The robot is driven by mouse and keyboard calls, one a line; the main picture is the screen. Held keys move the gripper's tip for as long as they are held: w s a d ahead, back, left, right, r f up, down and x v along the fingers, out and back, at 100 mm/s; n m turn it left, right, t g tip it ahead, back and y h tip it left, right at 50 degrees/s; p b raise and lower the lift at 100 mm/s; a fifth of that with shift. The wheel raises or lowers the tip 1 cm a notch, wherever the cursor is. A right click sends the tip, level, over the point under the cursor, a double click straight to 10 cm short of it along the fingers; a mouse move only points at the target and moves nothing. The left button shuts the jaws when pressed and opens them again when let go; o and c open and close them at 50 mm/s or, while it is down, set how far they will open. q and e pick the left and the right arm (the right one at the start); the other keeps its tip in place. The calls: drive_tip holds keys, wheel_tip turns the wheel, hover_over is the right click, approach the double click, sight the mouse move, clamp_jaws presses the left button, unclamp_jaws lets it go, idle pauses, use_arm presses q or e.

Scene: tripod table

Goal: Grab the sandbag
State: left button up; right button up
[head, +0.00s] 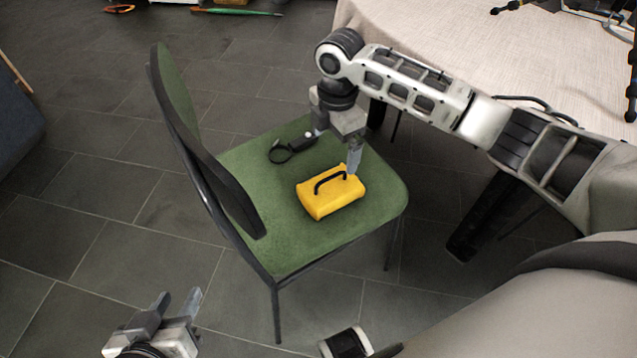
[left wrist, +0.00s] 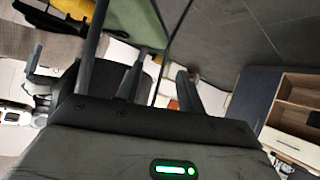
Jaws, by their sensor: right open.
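The sandbag (head: 331,196) is a yellow block-shaped bag with a black handle on top. It lies on the green seat (head: 285,241) of a chair in the head view. My right gripper (head: 338,146) points down over the seat from the table side, its fingers apart. One fingertip is close to the sandbag's far right corner; I cannot tell if they touch. The handle is not between the fingers. My left gripper (head: 178,306) is open and empty at the bottom left, away from the chair. Its fingers also show apart in the left wrist view (left wrist: 160,85).
The chair's backrest (head: 176,88) rises on the left. A cloth-covered table (head: 455,38) stands at the upper right. Tiled floor on the left is mostly clear.

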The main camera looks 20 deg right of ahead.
drive_tip(key=b, duration=0.3)
hover_over(330, 186)
drive_tip(key=f, duration=1)
drive_tip(key=shift+s+d, duration=0.15)
drive_tip(key=shift+s, duration=0.05)
drive_tip(key=shift+w+f+b, duration=0.1)
drive_tip(key=shift+f+b, duration=0.25)
drive_tip(key=shift+f, duration=0.65)
wheel_tip(330, 186, down, 3)
drive_tip(key=shift+w+r+b, duration=0.1)
drive_tip(key=shift+r+b, duration=0.05)
drive_tip(key=shift+b, duration=0.55)
drive_tip(key=shift+f, duration=0.8)
drive_tip(key=shift+r, duration=0.1)
drive_tip(key=c, duration=1.3)
use_arm(q)
drive_tip(key=shift+h, duration=0.5)
drive_tip(key=f, duration=0.1)
drive_tip(key=d+f, duration=0.1)
drive_tip(key=f, duration=0.1)
drive_tip(key=w+d+f, duration=0.1)
drive_tip(key=f, duration=0.1)
drive_tip(key=shift+d+f, duration=0.1)
use_arm(e)
drive_tip(key=shift+r, duration=0.1)
